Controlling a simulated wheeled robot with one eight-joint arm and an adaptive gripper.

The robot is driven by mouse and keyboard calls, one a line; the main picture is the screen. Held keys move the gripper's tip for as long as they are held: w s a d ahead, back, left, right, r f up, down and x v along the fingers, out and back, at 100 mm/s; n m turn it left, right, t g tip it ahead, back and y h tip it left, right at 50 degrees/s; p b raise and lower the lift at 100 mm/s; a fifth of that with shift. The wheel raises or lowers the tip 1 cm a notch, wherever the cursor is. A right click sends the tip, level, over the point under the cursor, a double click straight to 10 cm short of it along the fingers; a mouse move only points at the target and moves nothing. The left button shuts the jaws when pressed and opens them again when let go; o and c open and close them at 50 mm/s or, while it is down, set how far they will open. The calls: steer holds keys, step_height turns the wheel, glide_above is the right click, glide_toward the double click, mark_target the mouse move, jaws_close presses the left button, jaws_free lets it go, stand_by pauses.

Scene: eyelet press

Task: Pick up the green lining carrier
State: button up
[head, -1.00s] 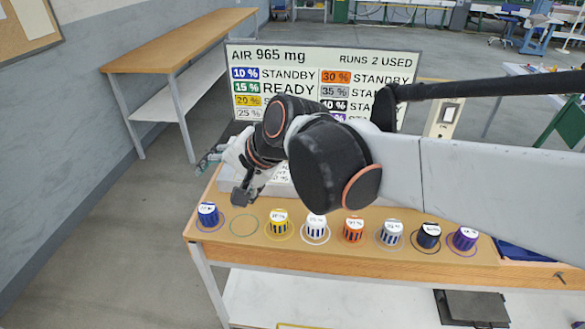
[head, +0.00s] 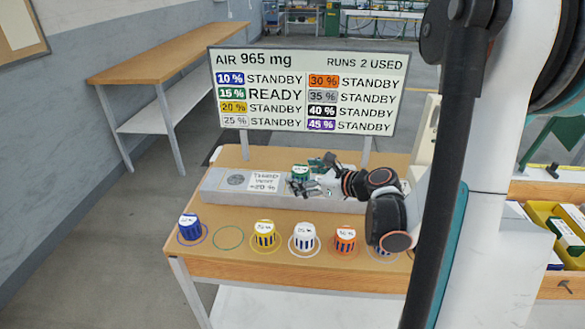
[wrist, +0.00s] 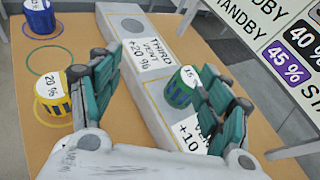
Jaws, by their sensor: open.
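The green lining carrier (head: 300,173), a small green cup with a white labelled top, stands on the long grey block on the table. In the wrist view the carrier (wrist: 180,88) is upright between the "+20 %" and "+10" labels. My gripper (head: 311,175) is open beside it, with its fingers spread. In the wrist view my gripper (wrist: 148,70) has the carrier between its fingers' lines, much closer to the right finger. I cannot tell whether that finger touches it. The green ring (head: 229,237) on the table is empty.
The grey block (head: 215,190) lies across the table behind a row of ringed carriers: blue (head: 187,228), yellow (head: 264,234), white (head: 305,237) and orange (head: 345,240). The sign board (head: 310,90) behind shows 15 % READY. My arm hides the row's right end.

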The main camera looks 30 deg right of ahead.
mark_target(306, 173)
steer(key=s+d+f+m+t+h, duration=0.1)
steer(key=s+d+f+m, duration=0.2)
steer(key=d, duration=0.4)
steer(key=b+x, duration=0.1)
steer(key=x, duration=0.3)
steer(key=b+x, duration=0.1)
steer(key=x, duration=0.3)
steer(key=shift+w+a+r+b, duration=0.1)
steer(key=shift+w+b, duration=0.25)
steer(key=shift+w, duration=0.05)
steer(key=b+x, duration=0.2)
steer(key=x, duration=0.3)
steer(key=c, duration=1.3)
